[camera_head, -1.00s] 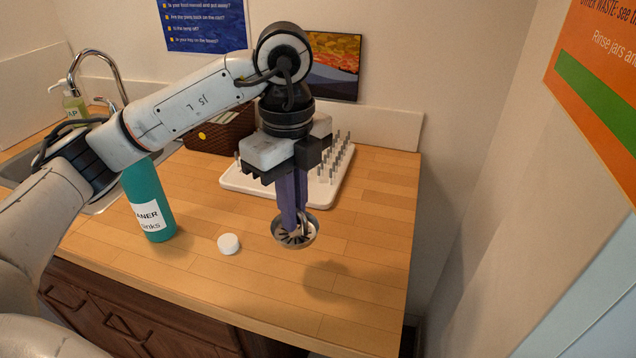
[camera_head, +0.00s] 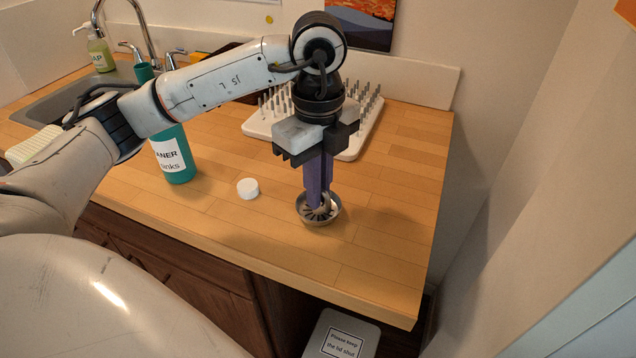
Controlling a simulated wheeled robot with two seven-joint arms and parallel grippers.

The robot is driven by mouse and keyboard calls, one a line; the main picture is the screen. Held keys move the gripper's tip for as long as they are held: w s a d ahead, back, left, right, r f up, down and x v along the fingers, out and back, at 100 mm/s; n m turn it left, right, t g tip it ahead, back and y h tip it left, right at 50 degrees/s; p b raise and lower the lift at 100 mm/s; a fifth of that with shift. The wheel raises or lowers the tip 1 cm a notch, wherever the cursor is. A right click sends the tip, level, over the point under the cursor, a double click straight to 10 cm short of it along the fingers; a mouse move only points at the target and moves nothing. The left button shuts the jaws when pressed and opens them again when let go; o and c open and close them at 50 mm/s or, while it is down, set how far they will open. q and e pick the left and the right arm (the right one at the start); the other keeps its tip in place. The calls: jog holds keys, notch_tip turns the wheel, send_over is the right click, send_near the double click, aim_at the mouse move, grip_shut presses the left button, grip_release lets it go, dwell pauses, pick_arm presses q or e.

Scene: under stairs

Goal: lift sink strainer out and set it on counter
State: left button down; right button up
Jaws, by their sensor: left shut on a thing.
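The metal sink strainer (camera_head: 333,214) is a small round silver basket with dark slots, at the right part of the wooden counter (camera_head: 380,235). My left gripper (camera_head: 319,204) points straight down over it. Its purple fingers are shut on the strainer's upright handle. The strainer is upright and appears at or very near the counter surface; I cannot tell whether it touches. The sink (camera_head: 62,103) is at the far left, partly hidden by my left arm. My right gripper is not in view.
A teal cleaner bottle (camera_head: 173,158) and a white cap (camera_head: 247,188) stand left of the strainer. A white pegged drying rack (camera_head: 262,128) is behind my gripper. A soap bottle (camera_head: 99,52) is by the faucet. The counter's right front is clear. A lidded bin (camera_head: 343,335) is below.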

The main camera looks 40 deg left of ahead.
pick_arm(q)
jog(key=shift+f, duration=0.3)
jog(key=c, duration=1.4)
grip_release()
jog(key=shift+o, duration=0.2)
jog(key=shift+r, duration=0.15)
jog(key=shift+r+p, duration=2.1)
jog(key=shift+r, duration=1.8)
